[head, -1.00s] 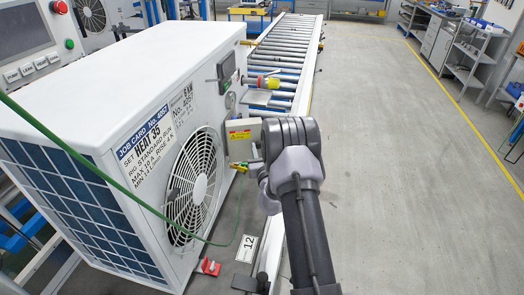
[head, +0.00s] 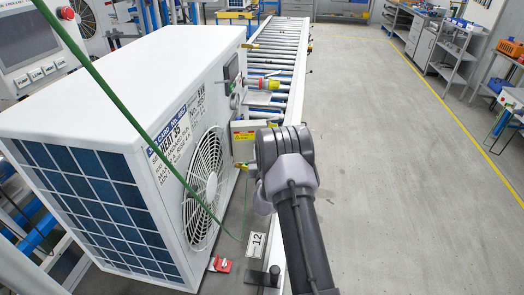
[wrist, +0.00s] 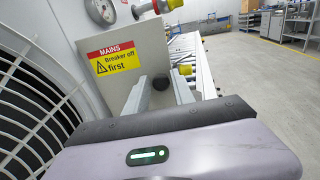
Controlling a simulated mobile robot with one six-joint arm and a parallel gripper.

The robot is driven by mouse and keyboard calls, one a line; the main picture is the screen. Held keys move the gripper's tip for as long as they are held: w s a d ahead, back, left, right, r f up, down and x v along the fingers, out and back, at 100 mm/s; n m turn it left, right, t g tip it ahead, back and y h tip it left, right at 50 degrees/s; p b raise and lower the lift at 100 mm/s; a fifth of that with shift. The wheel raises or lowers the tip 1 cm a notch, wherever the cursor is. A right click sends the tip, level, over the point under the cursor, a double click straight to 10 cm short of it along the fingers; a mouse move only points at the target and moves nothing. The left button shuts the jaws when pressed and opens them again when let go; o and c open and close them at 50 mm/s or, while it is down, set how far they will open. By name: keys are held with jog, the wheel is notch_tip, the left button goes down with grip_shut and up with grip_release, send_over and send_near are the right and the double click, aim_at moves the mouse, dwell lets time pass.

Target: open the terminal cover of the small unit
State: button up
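The small unit (head: 150,75) is a white fan unit at the left of the head view. On its right side is a beige terminal cover (head: 243,150) with a red and yellow label, partly behind my arm. In the wrist view, the cover (wrist: 120,88) is close ahead and its label reads "MAINS, Breaker off first". A round dark knob (wrist: 160,82) shows at the cover's right side. My gripper (wrist: 160,78) is open, with its two fingers apart on either side of the knob in the picture. I cannot tell whether they touch it. The fingertips are hidden in the head view.
A fan grille (wrist: 35,105) is close on the left in the wrist view. A green cable (head: 120,105) crosses in front of the unit. A roller conveyor (head: 278,50) runs behind; the floor at right is clear.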

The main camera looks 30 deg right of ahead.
jog(key=shift+o, duration=0.7)
jog(key=p+v, duration=0.2)
jog(key=v, duration=1.5)
jog(key=shift+s+a, duration=0.15)
jog(key=shift+s, duration=0.05)
jog(key=shift+w, duration=0.1)
